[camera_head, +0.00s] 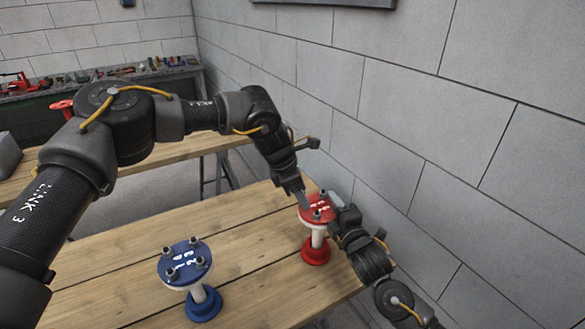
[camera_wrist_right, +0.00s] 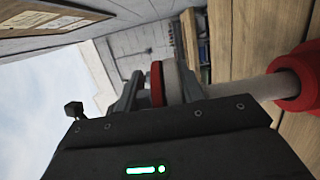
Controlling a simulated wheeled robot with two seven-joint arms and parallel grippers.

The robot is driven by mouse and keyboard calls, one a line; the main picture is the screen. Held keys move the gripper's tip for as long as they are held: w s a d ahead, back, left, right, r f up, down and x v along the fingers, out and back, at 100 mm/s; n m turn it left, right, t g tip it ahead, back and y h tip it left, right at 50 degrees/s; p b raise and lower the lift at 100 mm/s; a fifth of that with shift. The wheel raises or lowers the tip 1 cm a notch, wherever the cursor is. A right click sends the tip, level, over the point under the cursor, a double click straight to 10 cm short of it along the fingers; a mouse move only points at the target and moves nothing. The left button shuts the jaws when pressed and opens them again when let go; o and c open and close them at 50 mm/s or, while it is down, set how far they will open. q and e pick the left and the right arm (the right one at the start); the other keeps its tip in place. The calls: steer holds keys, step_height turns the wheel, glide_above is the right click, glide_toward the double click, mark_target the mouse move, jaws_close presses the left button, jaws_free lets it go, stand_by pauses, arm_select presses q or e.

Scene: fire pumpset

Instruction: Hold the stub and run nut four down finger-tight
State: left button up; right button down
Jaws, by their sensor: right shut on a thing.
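The red stub (camera_head: 316,252) stands upright near the right edge of the wooden table, with a red flange on top, a white pipe and a red foot. Dark studs or nuts (camera_head: 317,214) show on its flange; I cannot tell which is nut four. My right gripper (camera_head: 338,212) is shut on the red flange from the right. In the right wrist view the red flange edge (camera_wrist_right: 157,82) sits between its fingers, with the foot (camera_wrist_right: 298,78) at the right. My left gripper (camera_head: 302,200) points down at the flange's left side, its fingertips too small to read.
A blue stub (camera_head: 203,305) with several dark studs on its flange stands at the front left of the table (camera_head: 100,270). A grey block wall (camera_head: 450,130) is close on the right. A bench with tools (camera_head: 110,85) is behind.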

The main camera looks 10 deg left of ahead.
arm_select(q)
steer(key=n, duration=0.2)
steer(key=n+t+y, duration=0.1)
steer(key=n, duration=0.2)
steer(key=shift+s+d+t, duration=0.2)
steer(key=shift+t, duration=0.1)
steer(key=n+y, duration=0.1)
steer(key=n, duration=0.2)
steer(key=shift+d+t, duration=0.1)
steer(key=shift+t, duration=0.3)
steer(key=s+a+r+n, duration=0.1)
steer(key=s+r, duration=0.3)
steer(key=r, duration=0.7)
steer(key=shift+a, duration=0.6)
steer(key=shift+s, duration=0.1)
